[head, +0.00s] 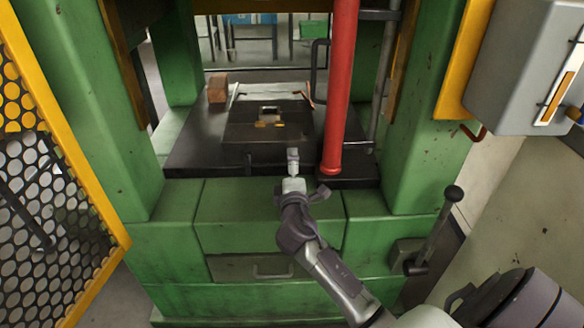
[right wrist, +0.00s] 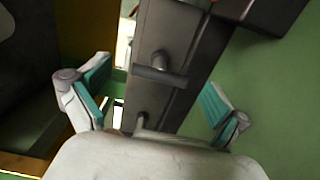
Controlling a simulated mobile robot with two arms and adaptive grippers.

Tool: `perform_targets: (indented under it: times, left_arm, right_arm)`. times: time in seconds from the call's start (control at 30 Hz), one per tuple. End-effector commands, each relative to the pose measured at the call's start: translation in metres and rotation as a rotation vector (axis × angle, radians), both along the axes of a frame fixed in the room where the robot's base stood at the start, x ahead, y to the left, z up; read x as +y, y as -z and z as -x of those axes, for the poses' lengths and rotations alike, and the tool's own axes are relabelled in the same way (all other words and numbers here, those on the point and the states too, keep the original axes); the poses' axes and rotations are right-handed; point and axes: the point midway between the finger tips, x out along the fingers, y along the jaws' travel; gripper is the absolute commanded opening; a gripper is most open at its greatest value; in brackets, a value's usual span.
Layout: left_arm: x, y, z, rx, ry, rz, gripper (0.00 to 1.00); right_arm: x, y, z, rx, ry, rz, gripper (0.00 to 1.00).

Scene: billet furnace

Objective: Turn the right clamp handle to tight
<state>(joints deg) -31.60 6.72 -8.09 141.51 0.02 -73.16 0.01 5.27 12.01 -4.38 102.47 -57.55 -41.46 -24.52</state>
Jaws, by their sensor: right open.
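In the right wrist view a dark T-shaped clamp handle (right wrist: 160,76) stands out from a dark grey block. Its crossbar lies roughly crosswise in the picture, between my two teal-padded fingers. My right gripper (right wrist: 157,84) is open and empty, with a clear gap on each side of the handle. In the head view my right gripper (head: 292,158) is at the front edge of the black press bed (head: 200,150), left of the red post. There my gripper hides what is in front of it. A small dark upright handle (head: 248,161) shows to its left. My left gripper is out of view.
A red post (head: 341,90) hangs close to the right of my gripper. A brown block (head: 217,90) sits at the bed's back left. A ball-topped lever (head: 440,225) stands at the right, near my arm. A yellow-framed mesh guard (head: 40,160) is at the left.

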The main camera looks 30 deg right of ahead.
Motion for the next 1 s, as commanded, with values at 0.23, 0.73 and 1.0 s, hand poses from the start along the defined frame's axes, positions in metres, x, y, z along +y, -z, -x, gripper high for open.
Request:
perform_targets:
  times: [0.23, 0.73, 1.0]
  left_arm:
    - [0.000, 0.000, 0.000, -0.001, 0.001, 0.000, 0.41]
    - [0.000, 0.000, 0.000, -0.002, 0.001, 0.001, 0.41]
    - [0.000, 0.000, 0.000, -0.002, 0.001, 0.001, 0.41]
  right_arm:
    - [0.023, 0.002, 0.037, 0.003, -0.002, -0.004, 0.99]
    - [0.060, 0.001, 0.099, 0.002, 0.000, -0.003, 0.99]
    - [0.061, 0.000, 0.100, 0.000, 0.000, -0.001, 0.99]
